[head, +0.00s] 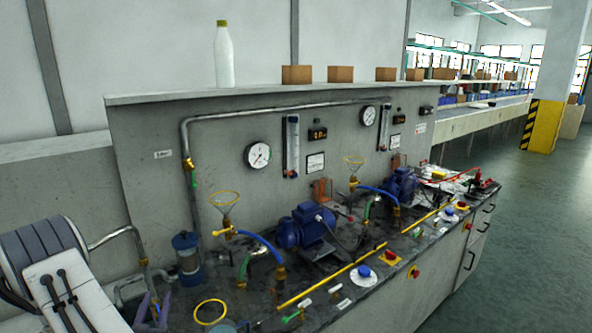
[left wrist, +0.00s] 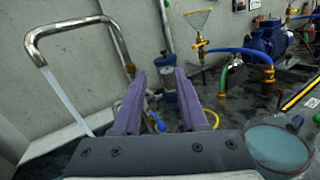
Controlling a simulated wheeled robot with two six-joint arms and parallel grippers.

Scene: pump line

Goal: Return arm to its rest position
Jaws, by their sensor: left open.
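My left arm (head: 50,263) comes in at the lower left of the head view, with white and dark grey links. Its left gripper (head: 153,308) has purple fingers and is near the left end of the bench, in front of the blue filter housing. In the left wrist view the two purple fingers of the left gripper (left wrist: 160,78) stand apart with nothing held between them. My right arm and right gripper do not show in either view.
A bent metal pipe (left wrist: 75,27) rises left of the fingers. The blue filter housing (head: 187,258) and a yellow ring (head: 210,301) are close by. Blue pumps (head: 305,226), funnels and hoses fill the dark bench top. A grey panel (head: 145,135) stands behind; open floor (head: 540,220) lies right.

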